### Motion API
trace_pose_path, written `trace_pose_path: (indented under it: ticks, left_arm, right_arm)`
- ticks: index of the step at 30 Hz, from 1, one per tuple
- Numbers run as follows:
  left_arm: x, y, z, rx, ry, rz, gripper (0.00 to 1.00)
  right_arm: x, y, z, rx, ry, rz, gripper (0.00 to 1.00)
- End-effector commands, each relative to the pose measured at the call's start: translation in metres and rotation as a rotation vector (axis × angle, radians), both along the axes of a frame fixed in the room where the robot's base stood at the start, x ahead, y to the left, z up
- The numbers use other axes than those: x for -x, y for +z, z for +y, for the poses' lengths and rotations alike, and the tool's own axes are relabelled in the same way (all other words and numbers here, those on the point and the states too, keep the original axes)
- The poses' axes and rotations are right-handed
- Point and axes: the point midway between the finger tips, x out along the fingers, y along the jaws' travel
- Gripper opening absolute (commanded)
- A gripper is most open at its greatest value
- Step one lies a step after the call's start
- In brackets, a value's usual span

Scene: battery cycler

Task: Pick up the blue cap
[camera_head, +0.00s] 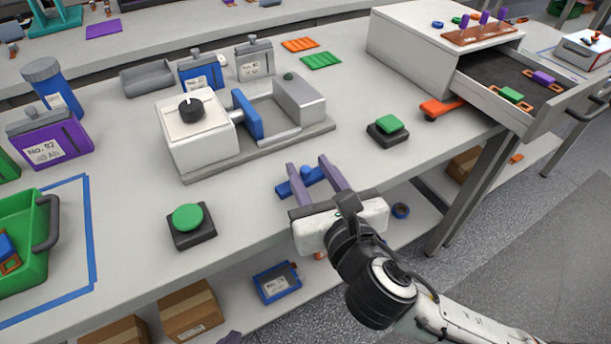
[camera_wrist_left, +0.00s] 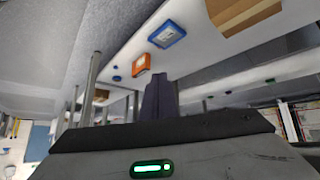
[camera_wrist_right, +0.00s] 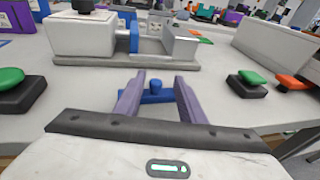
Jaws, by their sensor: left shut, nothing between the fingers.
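The blue cap (camera_head: 306,176), a flat bar with a round knob in its middle, lies near the front edge of the table. My right gripper (camera_head: 308,163) is open, with its two purple fingers around the knob. In the right wrist view the blue cap (camera_wrist_right: 157,95) shows between the spread fingers (camera_wrist_right: 159,76), with no clear contact. I cannot tell how high the fingers are above the table. My left gripper (camera_wrist_left: 160,80) is shut and empty in the left wrist view, with its fingers together. It is out of the head view.
A clamp fixture (camera_head: 205,140) with a blue plate stands behind the cap. Green buttons on black bases stand at left (camera_head: 189,222) and right (camera_head: 387,129). An orange-handled item (camera_head: 440,107) lies near an open drawer (camera_head: 535,128). The table just around the cap is clear.

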Motion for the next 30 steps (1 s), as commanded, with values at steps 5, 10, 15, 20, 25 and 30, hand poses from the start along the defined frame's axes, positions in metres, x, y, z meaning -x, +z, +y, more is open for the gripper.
trace_pose_path:
  ticks: [5,10,15,20,25,30]
  left_arm:
    - [-0.004,0.001,-0.001,0.001,-0.001,-0.010,0.00]
    - [-0.012,0.004,-0.001,0.001,0.000,-0.027,0.00]
    - [-0.014,0.006,-0.001,0.001,0.000,-0.032,0.00]
    - [-0.014,0.006,0.000,0.000,0.000,-0.031,0.00]
    - [-0.012,0.005,0.000,0.000,0.001,-0.028,0.00]
    - [-0.010,0.004,0.000,0.001,0.000,-0.022,0.00]
  right_arm:
    - [-0.023,-0.003,0.015,-0.003,-0.002,-0.001,0.36]
    - [-0.040,-0.007,0.021,0.000,-0.001,0.000,0.36]
    - [-0.043,-0.007,0.022,-0.001,0.000,0.000,0.36]
    - [-0.043,-0.007,0.021,-0.002,0.000,0.001,0.26]
    - [-0.043,-0.008,0.021,-0.002,0.000,0.002,0.00]
    - [-0.042,-0.008,0.021,-0.002,0.000,0.002,0.00]
